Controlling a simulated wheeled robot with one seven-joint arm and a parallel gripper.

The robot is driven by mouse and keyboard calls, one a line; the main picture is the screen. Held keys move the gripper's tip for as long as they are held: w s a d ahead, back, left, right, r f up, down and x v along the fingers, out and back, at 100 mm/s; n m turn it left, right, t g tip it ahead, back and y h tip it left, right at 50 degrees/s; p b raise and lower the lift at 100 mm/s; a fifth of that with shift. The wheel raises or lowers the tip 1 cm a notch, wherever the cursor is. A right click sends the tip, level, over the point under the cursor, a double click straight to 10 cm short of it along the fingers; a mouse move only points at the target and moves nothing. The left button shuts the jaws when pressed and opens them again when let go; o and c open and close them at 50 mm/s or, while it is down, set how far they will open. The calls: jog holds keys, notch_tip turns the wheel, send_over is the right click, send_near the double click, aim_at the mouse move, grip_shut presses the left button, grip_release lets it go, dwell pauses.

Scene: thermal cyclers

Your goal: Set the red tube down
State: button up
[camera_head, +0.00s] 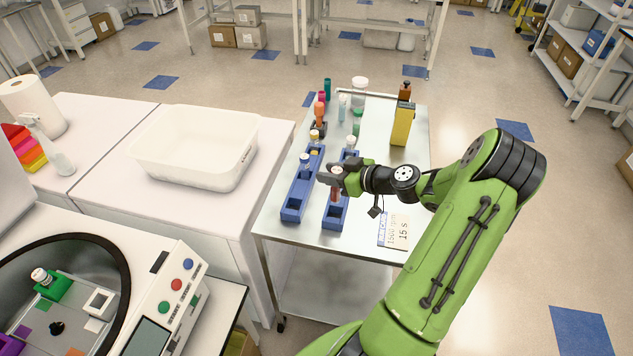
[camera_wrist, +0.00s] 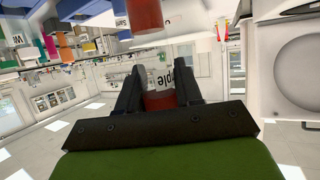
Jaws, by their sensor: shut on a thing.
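The red tube (camera_head: 336,194) is in my gripper (camera_head: 337,174), held upright over the right blue rack (camera_head: 335,214). The tube's lower end is close to the rack, but I cannot tell whether it touches or sits inside a slot. In the wrist view my gripper (camera_wrist: 158,82) has its dark fingers on either side of the red tube (camera_wrist: 161,100), which has a white printed label. The left blue rack (camera_head: 293,205) stands beside it and holds tubes towards its back end. My gripper hides part of the right rack.
A yellow bottle-like block (camera_head: 402,124) and several coloured bottles stand at the table's back. A card reading 1500 rpm, 15 s (camera_head: 394,231) lies at the front right. A white bin (camera_head: 196,147) is on the left bench; a round-chambered machine (camera_head: 150,300) is front left.

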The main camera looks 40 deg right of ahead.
aim_at(331, 195)
notch_tip(331, 195, down, 8)
jog(key=shift+s, duration=0.15)
jog(key=shift+f+b, duration=0.15)
jog(key=shift+b, duration=0.3)
jog(key=o, duration=1)
